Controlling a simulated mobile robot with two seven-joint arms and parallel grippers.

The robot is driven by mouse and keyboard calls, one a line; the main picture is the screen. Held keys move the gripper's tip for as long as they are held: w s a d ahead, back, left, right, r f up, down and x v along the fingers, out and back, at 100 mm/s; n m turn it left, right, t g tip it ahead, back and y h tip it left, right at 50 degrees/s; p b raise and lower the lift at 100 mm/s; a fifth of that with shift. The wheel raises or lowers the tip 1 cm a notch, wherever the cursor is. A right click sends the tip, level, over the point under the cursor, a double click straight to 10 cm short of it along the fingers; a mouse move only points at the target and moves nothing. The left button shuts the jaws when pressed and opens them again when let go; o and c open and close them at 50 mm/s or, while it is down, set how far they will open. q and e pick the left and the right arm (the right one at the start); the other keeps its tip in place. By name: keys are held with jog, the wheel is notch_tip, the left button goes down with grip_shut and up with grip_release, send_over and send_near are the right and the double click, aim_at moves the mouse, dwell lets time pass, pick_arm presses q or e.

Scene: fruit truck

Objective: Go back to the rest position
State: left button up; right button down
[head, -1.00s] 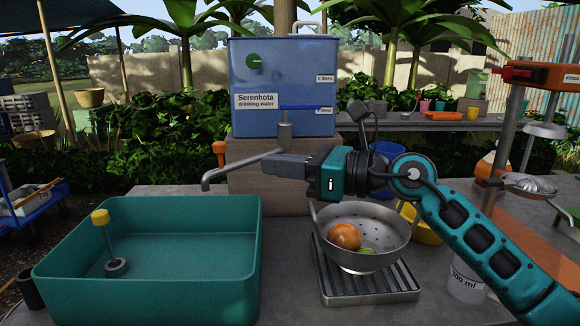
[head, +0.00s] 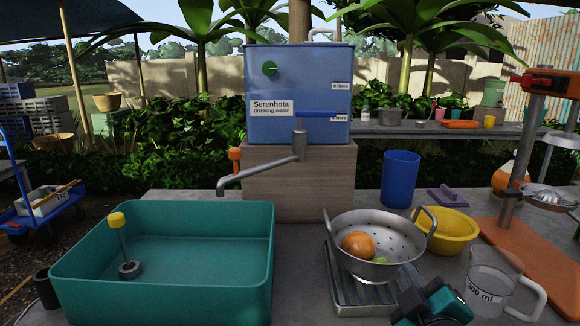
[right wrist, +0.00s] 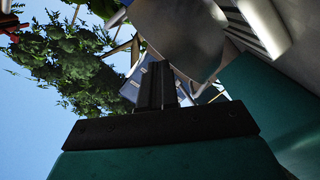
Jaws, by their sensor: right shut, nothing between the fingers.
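My right gripper (right wrist: 161,72) shows in the right wrist view, its dark fingers shut together with nothing between them. In the head view only a teal and black part of my right arm (head: 440,304) shows at the bottom edge, right of the draining rack and in front of the measuring jug. The fingertips cannot be made out there. My left gripper is not in view.
A metal colander (head: 393,226) holding an orange (head: 357,245) and a green fruit sits on a draining rack (head: 347,292). A teal basin (head: 165,290), water tank (head: 300,85), blue cup (head: 400,178), yellow bowl (head: 452,229) and clear jug (head: 490,282) stand around it.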

jog(key=s+d+f+m+g, duration=0.2)
jog(key=s+f+m+g, duration=0.3)
jog(key=s+f+g, duration=0.5)
jog(key=s+a+f+m+g+y, duration=0.1)
jog(key=s+f+g, duration=0.1)
jog(key=s+f, duration=0.4)
jog(key=s+f+m+g, duration=0.2)
jog(key=s+f, duration=0.1)
jog(key=s, duration=0.6)
pick_arm(q)
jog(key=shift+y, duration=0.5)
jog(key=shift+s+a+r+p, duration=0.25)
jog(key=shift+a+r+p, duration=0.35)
jog(key=shift+p, duration=0.8)
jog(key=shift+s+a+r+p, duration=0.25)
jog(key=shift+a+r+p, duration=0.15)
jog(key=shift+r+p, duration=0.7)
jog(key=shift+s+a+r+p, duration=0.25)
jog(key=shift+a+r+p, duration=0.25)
jog(key=shift+p, duration=1.15)
pick_arm(e)
jog(key=w+a+n+t+y, duration=0.1)
jog(key=w+a+t+y, duration=0.1)
jog(key=w+t, duration=0.5)
jog(key=shift+w+a+f, duration=0.45)
jog(key=shift+w, duration=0.1)
